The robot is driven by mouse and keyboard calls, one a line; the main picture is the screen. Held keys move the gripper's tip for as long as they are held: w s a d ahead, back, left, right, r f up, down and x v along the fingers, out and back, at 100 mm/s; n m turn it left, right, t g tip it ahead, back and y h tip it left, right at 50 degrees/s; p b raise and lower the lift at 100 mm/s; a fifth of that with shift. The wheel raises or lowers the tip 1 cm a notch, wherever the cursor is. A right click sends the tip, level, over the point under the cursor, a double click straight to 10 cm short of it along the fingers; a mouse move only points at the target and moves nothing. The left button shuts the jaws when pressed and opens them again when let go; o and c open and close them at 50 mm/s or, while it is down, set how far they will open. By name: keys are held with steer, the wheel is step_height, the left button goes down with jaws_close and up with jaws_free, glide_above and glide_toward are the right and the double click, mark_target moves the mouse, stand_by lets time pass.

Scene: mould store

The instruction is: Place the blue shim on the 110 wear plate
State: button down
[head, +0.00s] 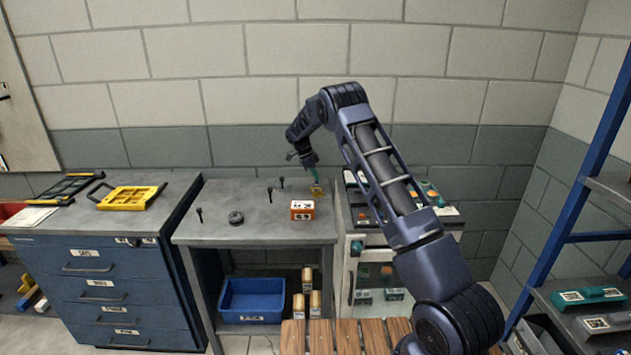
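My gripper (309,165) is small in the head view, above the back right of the grey workbench and pointing down. A thin teal-blue piece (315,175) shows right at its fingertips. I cannot tell whether this is the blue shim, or whether the fingers are closed on it. A small brass-yellow plate (318,190) lies on the bench just below it. It may be a wear plate, but no number on it is readable. No other clear blue shim shows on the bench.
On the workbench (250,232) stand an orange box with white labels (302,210), a dark round disc (236,218) and several thin dark upright pins (200,214). A blue bin (252,318) sits below. A cabinet (355,240) with teal and orange items adjoins on the right.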

steer(key=shift+f, duration=1.2)
steer(key=shift+f, duration=0.1)
steer(key=c, duration=1.6)
jaws_free()
steer(key=shift+c, duration=0.2)
